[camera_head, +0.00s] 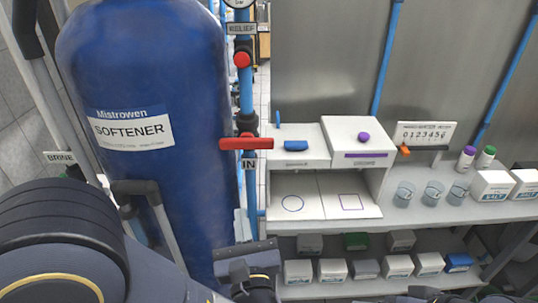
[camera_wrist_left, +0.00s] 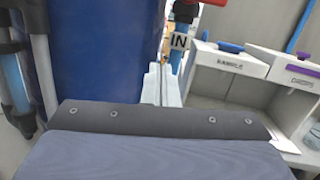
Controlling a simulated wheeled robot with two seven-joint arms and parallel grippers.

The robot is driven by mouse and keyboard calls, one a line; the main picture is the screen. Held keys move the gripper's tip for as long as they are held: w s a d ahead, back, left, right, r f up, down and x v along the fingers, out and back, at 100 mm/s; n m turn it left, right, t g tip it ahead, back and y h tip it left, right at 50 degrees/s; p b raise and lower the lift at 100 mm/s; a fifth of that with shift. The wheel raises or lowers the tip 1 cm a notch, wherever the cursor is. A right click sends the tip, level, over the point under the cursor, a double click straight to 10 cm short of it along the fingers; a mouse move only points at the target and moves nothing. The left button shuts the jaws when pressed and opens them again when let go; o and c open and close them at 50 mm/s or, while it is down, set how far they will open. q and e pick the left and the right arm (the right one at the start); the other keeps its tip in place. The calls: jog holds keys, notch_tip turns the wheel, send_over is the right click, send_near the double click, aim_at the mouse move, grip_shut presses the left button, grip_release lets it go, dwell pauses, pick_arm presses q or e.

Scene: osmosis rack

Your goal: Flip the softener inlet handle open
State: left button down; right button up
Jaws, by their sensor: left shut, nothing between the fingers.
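The red inlet handle (camera_head: 246,143) lies level across the vertical blue pipe (camera_head: 247,100), just above the "IN" tag (camera_head: 248,163). The pipe runs beside the blue softener tank (camera_head: 150,90). In the left wrist view, only a red piece of the handle (camera_wrist_left: 214,2) shows at the top edge, above the "IN" tag (camera_wrist_left: 180,41). My left gripper (camera_head: 250,268) is below the handle, near the tank's lower right side, and apart from the handle. It is shut and empty. My right gripper cannot be made out.
A second valve with a red knob (camera_head: 241,60) sits higher on the pipe. A white sample stand (camera_head: 326,160) is close on the right. A bench (camera_head: 415,225) holds cups and boxes. A "BRINE" tag (camera_head: 60,157) hangs by grey pipes at left.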

aim_at(247, 144)
pick_arm(q)
jog(key=d+m+h, duration=0.1)
jog(key=d+m+t+h, duration=0.1)
jog(key=d, duration=0.1)
jog(key=d+m+h, duration=0.1)
jog(key=d, duration=0.1)
jog(key=shift+s+r, duration=0.1)
jog(key=shift+s, duration=0.15)
pick_arm(e)
jog(key=shift+w+d, duration=0.15)
jog(key=shift+w, duration=0.3)
pick_arm(q)
jog(key=shift+w, duration=0.1)
jog(key=w+r+p, duration=0.4)
jog(key=w+r, duration=0.2)
jog(key=w, duration=0.3)
jog(key=shift+w+r, duration=0.25)
jog(key=shift+w, duration=0.05)
pick_arm(e)
notch_tip(247, 144, up, 4)
jog(key=shift+r, duration=0.1)
pick_arm(q)
jog(key=shift+r+n+b, duration=0.1)
jog(key=shift+n+b, duration=0.2)
jog(key=shift+n, duration=0.2)
pick_arm(e)
jog(key=shift+f, duration=0.45)
